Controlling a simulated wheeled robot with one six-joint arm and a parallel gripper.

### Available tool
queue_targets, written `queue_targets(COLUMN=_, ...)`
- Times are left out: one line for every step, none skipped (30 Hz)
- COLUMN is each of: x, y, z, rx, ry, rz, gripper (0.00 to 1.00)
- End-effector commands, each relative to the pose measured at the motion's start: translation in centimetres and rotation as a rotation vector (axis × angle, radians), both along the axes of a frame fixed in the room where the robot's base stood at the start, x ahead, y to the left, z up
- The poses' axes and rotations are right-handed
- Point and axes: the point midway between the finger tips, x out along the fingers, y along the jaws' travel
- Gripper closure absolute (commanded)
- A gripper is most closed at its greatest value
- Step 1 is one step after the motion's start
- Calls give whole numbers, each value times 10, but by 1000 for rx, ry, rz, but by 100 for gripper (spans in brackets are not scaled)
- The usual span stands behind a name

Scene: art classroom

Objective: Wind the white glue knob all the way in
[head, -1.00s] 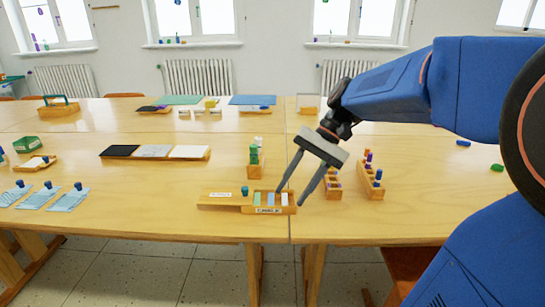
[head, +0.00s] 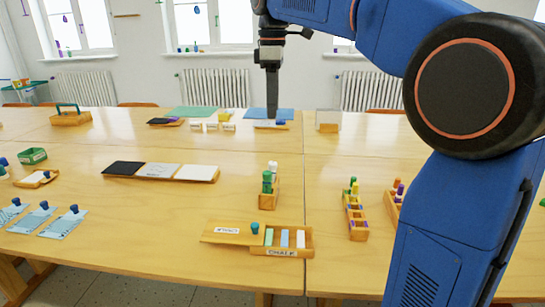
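A small wooden rack (head: 268,201) stands mid-table with upright green sticks. A white-topped piece (head: 272,166) rises at its back; it seems to be the white glue, but its knob is too small to make out. My gripper (head: 272,114) points straight down in the head view, in line above the rack and apart from the white top. Its fingers are seen edge-on, one covering the other, so its opening does not show. I see nothing held below the fingertips.
A chalk box (head: 282,252) with a partly slid lid lies in front of the rack. Racks with coloured pegs (head: 355,217) stand to the right. A board with black, grey and white panels (head: 160,171) lies left. Bare tabletop surrounds the rack.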

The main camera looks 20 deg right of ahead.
Motion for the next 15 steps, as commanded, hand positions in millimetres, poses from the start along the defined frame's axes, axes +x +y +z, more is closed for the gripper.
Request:
queue_targets(x=-1, y=0, z=-7, rx=0, ry=2, rz=-1, gripper=60)
queue_targets(x=-1, y=0, z=-12, rx=0, ry=2, rz=-1, gripper=60)
queue_targets(x=-1, y=0, z=-18, rx=0, ry=3, rz=-2, gripper=60)
queue_targets(x=-1, y=0, z=-24, rx=0, ry=3, rz=-2, gripper=60)
queue_targets(x=-1, y=0, z=-29, rx=0, ry=3, rz=-2, gripper=60)
queue_targets(x=-1, y=0, z=-36, rx=1, ry=4, rz=-2, gripper=60)
queue_targets(x=-1, y=0, z=-41, rx=1, ry=3, rz=-2, gripper=60)
queue_targets(x=-1, y=0, z=-47, rx=1, ry=4, rz=-3, gripper=60)
queue_targets(x=-1, y=0, z=-54, rx=1, ry=3, rz=-3, gripper=60)
queue_targets(x=-1, y=0, z=-59, rx=1, ry=3, rz=-3, gripper=60)
queue_targets(x=-1, y=0, z=-64, rx=1, ry=4, rz=-3, gripper=60)
queue_targets(x=-1, y=-1, z=-71, rx=1, ry=3, rz=-3, gripper=60)
queue_targets(x=-1, y=-1, z=-77, rx=2, ry=4, rz=-3, gripper=60)
queue_targets(x=-1, y=-1, z=-82, rx=1, ry=3, rz=-3, gripper=60)
queue_targets(x=0, y=0, z=-89, rx=1, ry=3, rz=-3, gripper=60)
